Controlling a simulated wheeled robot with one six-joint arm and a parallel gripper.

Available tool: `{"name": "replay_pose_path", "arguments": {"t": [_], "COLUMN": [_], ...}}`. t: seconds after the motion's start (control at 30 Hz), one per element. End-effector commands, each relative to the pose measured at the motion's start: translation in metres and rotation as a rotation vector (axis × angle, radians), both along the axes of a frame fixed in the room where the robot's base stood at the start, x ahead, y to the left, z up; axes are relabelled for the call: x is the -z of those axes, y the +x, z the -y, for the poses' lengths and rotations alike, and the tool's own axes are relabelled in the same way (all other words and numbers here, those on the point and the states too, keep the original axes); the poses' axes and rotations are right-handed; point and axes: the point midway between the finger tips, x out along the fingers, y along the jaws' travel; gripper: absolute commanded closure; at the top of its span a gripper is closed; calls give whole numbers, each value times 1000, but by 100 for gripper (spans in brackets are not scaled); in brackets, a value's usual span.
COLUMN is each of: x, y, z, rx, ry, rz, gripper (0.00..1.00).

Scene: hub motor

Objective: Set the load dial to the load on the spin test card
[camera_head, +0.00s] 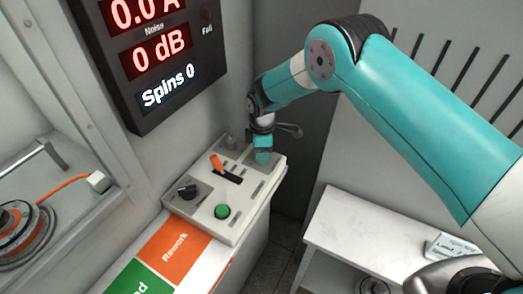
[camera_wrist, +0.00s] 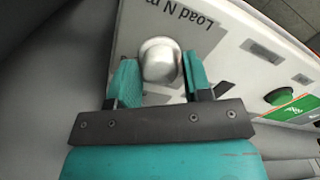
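The load dial, a round silver knob (camera_wrist: 160,58), sits between my gripper's fingers in the wrist view, beside a printed "Load N m" label. Its setting cannot be read. My gripper (camera_wrist: 161,70) has two teal fingers parted on either side of the knob; firm contact does not show. In the head view my gripper (camera_head: 263,155) points down over the far end of the pale control box (camera_head: 210,225).
The box also carries an orange lever (camera_head: 217,163), a black knob (camera_head: 187,192) and a green button (camera_head: 222,212). A dark display (camera_head: 155,60) reads 0 dB and Spins 0. A white table (camera_head: 350,230) is at right; orange and green mats lie in front.

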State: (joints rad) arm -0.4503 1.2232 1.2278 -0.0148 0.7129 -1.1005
Motion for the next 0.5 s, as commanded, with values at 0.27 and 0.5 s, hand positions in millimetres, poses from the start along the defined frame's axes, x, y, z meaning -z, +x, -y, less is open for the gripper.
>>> {"name": "replay_pose_path", "arguments": {"t": [0.27, 0.5], "x": [0, 0], "y": [0, 0], "z": [0, 0], "rx": [2, 50], "ry": [0, 1], "rz": [0, 0], "gripper": [88, 88]}}
